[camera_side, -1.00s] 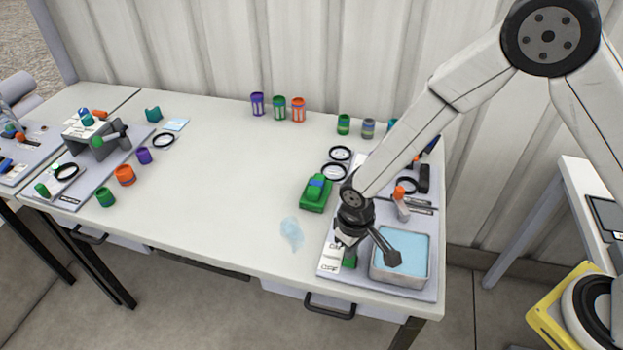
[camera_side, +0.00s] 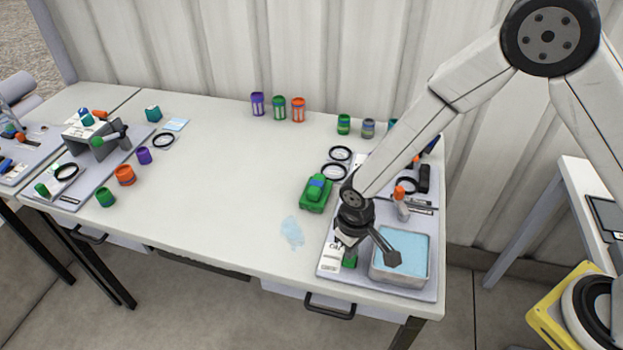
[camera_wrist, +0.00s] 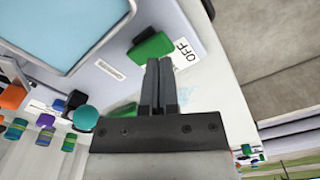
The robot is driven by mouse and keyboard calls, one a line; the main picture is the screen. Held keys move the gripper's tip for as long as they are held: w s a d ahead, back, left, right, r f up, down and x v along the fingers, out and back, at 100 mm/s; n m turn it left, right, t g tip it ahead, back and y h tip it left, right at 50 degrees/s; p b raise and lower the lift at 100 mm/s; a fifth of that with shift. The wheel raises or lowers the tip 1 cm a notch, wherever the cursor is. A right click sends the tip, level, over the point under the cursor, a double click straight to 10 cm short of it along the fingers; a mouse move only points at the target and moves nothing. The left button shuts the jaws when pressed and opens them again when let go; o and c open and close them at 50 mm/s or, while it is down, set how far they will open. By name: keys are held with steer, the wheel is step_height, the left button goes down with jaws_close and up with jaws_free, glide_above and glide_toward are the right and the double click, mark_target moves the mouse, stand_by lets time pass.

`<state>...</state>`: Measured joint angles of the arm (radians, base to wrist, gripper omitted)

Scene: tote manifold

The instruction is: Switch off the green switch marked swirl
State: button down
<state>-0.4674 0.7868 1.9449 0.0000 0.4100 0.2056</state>
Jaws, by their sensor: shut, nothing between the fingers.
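In the wrist view a green switch block (camera_wrist: 150,47) sits on the grey panel, beside a white label reading OFF (camera_wrist: 183,52). In the side view the green switch (camera_side: 350,262) shows just below my wrist, near the front left of the panel. My gripper (camera_wrist: 159,62) is shut and empty. Its fingertips are at the near edge of the green switch; whether they touch it I cannot tell. In the side view my gripper (camera_side: 347,240) is low over the panel and partly hides the switch and its label. I cannot read a swirl mark.
A metal tray of light blue liquid (camera_side: 428,262) stands right of the switch. A green toy-like object (camera_side: 314,196) with a blue top, black rings (camera_side: 334,172) and a pale blue patch (camera_side: 292,233) lie nearby. The table's middle is mostly clear.

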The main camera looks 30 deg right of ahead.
steer(key=shift+f, duration=1.3)
stand_by(1.2)
steer(key=shift+r, duration=3.45)
steer(key=shift+d+r, duration=0.1)
steer(key=shift+d+r, duration=0.2)
steer(key=s+d+r+m+t, duration=0.1)
steer(key=s+d+r, duration=0.3)
steer(key=d, duration=0.5)
steer(key=s+d+r+m+t, duration=0.1)
steer(key=s+d+r+m, duration=0.1)
steer(key=s+d+r, duration=0.2)
steer(key=d+r, duration=0.2)
steer(key=d, duration=0.2)
steer(key=shift+s+d+t, duration=0.15)
steer(key=shift+d+t, duration=0.15)
steer(key=shift+d, duration=0.1)
